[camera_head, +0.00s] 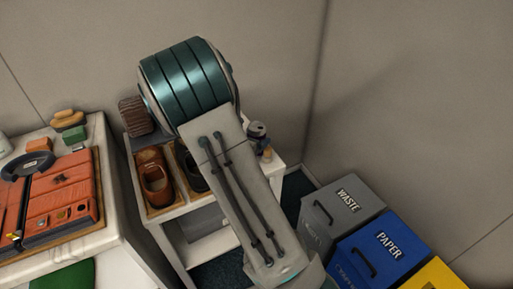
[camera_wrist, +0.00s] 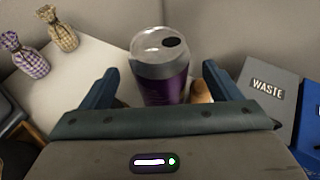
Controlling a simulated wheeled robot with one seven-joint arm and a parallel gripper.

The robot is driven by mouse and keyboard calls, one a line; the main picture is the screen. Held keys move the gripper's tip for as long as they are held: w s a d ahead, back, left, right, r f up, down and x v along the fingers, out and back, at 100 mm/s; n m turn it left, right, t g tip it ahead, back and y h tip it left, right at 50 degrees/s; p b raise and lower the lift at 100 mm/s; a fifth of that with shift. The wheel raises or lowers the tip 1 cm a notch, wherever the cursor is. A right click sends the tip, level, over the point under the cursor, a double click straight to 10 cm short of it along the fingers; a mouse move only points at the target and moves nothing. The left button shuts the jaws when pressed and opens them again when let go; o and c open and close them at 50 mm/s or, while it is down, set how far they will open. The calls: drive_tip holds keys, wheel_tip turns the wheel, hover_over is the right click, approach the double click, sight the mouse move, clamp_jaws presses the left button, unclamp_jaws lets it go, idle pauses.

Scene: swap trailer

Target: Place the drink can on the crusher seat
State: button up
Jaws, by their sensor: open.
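The drink can (camera_wrist: 165,88) is purple with a silver top and a dark opening. In the wrist view it stands in the middle, on or over a pale surface, and its lower part is hidden by my gripper. My gripper (camera_wrist: 160,72) is open, with one blue finger on each side of the can. Gaps show between the fingers and the can near its top; contact lower down cannot be told. In the head view my arm covers the gripper area. I cannot make out the crusher seat in either view.
Two patterned, tied pouches (camera_wrist: 40,50) stand left of the can. A tan piece (camera_wrist: 202,92) is close behind it at right. A waste bin (camera_head: 340,208) and blue paper bin (camera_head: 385,250) stand right of the white shelf (camera_head: 205,243).

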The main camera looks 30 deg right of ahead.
drive_tip(key=shift+w+d+f, duration=0.25)
drive_tip(key=shift+w+d, duration=0.15)
drive_tip(key=shift+d, duration=0.15)
drive_tip(key=c, duration=1.4)
drive_tip(key=shift+r, duration=0.1)
